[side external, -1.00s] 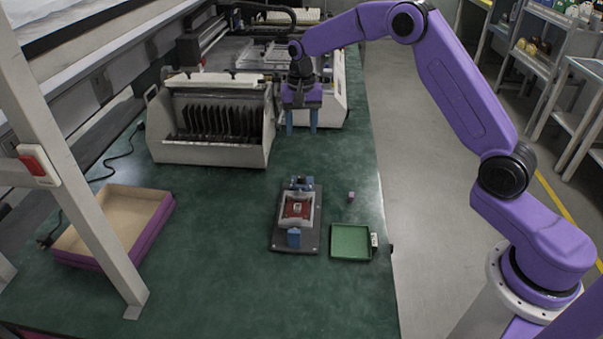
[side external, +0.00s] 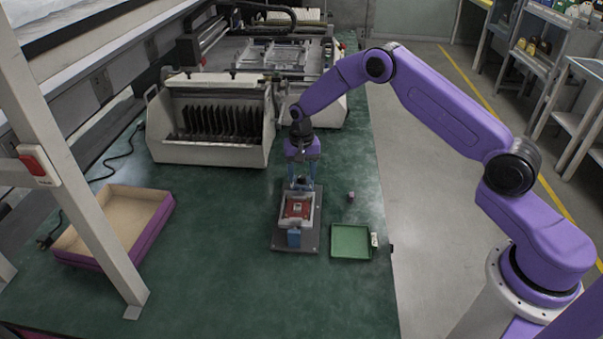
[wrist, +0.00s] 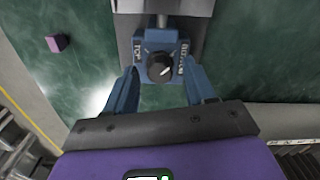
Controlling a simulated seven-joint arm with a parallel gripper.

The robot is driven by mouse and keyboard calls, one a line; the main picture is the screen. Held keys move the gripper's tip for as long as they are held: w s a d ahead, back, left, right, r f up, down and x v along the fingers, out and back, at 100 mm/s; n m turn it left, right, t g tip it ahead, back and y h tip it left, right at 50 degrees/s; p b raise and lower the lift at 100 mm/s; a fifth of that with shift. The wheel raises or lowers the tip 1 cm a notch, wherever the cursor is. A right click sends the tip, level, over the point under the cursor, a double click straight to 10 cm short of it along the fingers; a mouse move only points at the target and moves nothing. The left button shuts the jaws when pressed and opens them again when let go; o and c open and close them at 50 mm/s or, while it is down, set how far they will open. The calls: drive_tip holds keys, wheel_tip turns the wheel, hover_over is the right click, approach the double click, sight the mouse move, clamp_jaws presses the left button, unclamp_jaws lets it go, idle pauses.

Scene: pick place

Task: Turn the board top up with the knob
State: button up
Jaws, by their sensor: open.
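The board (side external: 297,208) is a small reddish piece with a light chip, held in a pale frame on a dark fixture plate (side external: 282,242). The knob (wrist: 160,67) is round and black with a white pointer line. It sits on a blue block at the fixture's far end, between the labels "TOP" and "BOTTOM" in the wrist view. The pointer slants to the upper right, toward "BOTTOM". My gripper (wrist: 161,90) is open, its blue fingers on either side of the knob and apart from it. In the side view, my gripper (side external: 303,184) is over the fixture's far end.
A small purple cube (side external: 351,196) and a green tray (side external: 350,254) lie right of the fixture. A shallow purple-sided box (side external: 160,222) is at the left. A white rack with dark slats (side external: 213,150) stands behind. The mat left of the fixture is clear.

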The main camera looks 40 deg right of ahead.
drive_tip(key=shift+f, duration=0.25)
clamp_jaws()
